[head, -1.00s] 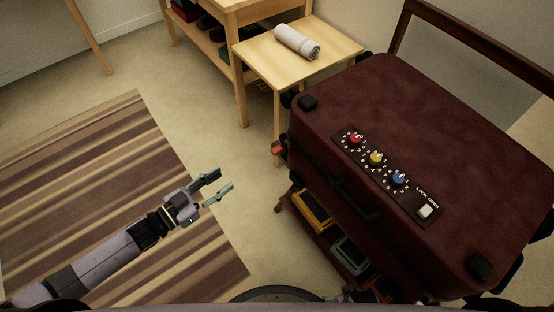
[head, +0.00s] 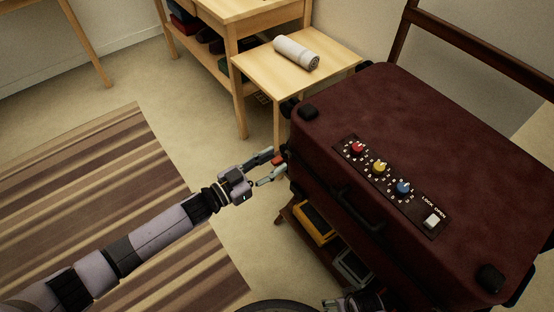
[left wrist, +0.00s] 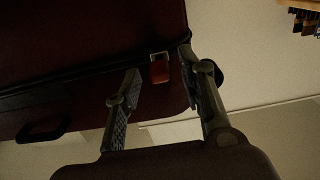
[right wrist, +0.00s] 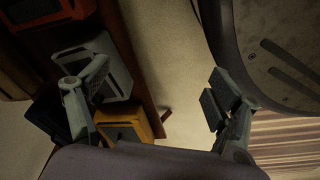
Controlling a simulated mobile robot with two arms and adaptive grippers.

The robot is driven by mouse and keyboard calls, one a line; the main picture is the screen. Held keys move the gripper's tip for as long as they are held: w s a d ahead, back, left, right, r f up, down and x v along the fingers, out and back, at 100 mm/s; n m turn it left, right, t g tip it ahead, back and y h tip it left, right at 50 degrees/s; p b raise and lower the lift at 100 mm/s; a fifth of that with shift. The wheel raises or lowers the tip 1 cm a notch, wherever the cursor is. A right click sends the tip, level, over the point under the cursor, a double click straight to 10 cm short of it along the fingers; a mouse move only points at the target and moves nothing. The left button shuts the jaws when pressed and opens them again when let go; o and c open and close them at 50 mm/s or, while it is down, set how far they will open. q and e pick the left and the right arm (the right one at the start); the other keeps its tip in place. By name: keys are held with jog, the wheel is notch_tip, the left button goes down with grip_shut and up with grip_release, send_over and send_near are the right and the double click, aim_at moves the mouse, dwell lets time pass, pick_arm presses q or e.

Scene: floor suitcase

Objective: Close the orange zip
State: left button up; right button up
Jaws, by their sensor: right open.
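The orange zip pull (head: 279,159) hangs at the left corner of the dark red suitcase (head: 420,130). It also shows in the left wrist view (left wrist: 160,69), beside the zip seam. My left gripper (head: 268,168) is open at that corner. In the left wrist view its fingers (left wrist: 165,90) stand on either side of the pull, with gaps on both sides, so it is not gripped. My right gripper (right wrist: 150,100) is open and empty, low beside the shelf under the suitcase. In the head view only part of it shows at the bottom edge.
The suitcase top has red, yellow and blue dials (head: 379,168) and a white switch (head: 431,221). A yellow case (head: 314,224) sits on the lower shelf. A wooden side table with a rolled towel (head: 296,52) stands behind. The striped rug (head: 90,200) is clear.

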pick_arm(q)
jog(key=shift+x, duration=1.05)
grip_shut()
